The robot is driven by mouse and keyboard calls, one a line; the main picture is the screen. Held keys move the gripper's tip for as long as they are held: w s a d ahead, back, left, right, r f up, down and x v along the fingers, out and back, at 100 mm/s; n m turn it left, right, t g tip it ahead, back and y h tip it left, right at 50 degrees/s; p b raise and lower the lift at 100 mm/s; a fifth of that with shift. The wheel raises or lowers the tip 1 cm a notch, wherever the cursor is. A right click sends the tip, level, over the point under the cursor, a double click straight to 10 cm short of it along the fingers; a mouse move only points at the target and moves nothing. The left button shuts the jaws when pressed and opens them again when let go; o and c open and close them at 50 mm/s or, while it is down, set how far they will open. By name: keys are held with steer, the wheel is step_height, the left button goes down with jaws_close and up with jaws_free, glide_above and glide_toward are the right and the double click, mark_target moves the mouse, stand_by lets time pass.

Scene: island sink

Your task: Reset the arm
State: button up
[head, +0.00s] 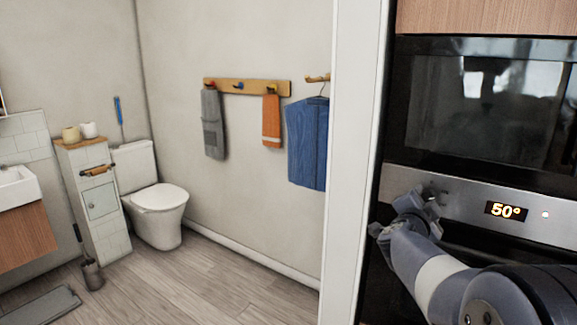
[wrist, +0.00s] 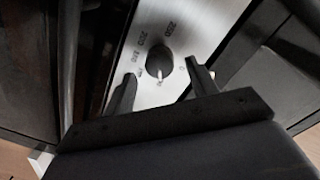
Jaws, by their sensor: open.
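My gripper (head: 405,215) is at the left end of the oven's control panel in the head view, with my arm reaching in from the lower right. In the wrist view, my gripper (wrist: 160,92) has its two fingers apart with nothing between them. A round dark knob (wrist: 159,62) with a light pointer sits on the brushed metal panel (wrist: 186,22), just beyond the fingertips. Printed marks surround the knob. I cannot tell how small the gap between fingers and knob is. In the head view the knob is mostly hidden by my gripper.
The oven's display (head: 506,211) reads 50°, with a lit dot to its right. A dark glass door (head: 480,105) is above the panel. A white door frame (head: 355,160) stands left of my gripper. Beyond it are a toilet (head: 160,200), a narrow cabinet (head: 100,205) and open wooden floor (head: 220,285).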

steer(key=v, duration=0.8)
steer(key=x, duration=0.9)
steer(key=shift+w+d, duration=0.35)
steer(key=shift+w, duration=0.2)
steer(key=shift+s+r+n+p, duration=0.15)
steer(key=shift+n+p, duration=0.5)
steer(key=shift+n, duration=0.45)
steer(key=n+p, duration=0.1)
steer(key=n, duration=0.4)
steer(key=shift+n+p, duration=0.3)
steer(key=shift+p, duration=0.05)
steer(key=n, duration=0.3)
steer(key=shift+h+p, duration=0.35)
steer(key=shift+h, duration=0.05)
steer(key=shift+s+a+n, duration=0.1)
steer(key=shift+a+n, duration=0.25)
steer(key=shift+n, duration=0.15)
steer(key=v, duration=1)
steer(key=shift+d+f, duration=0.15)
steer(key=shift+f, duration=0.1)
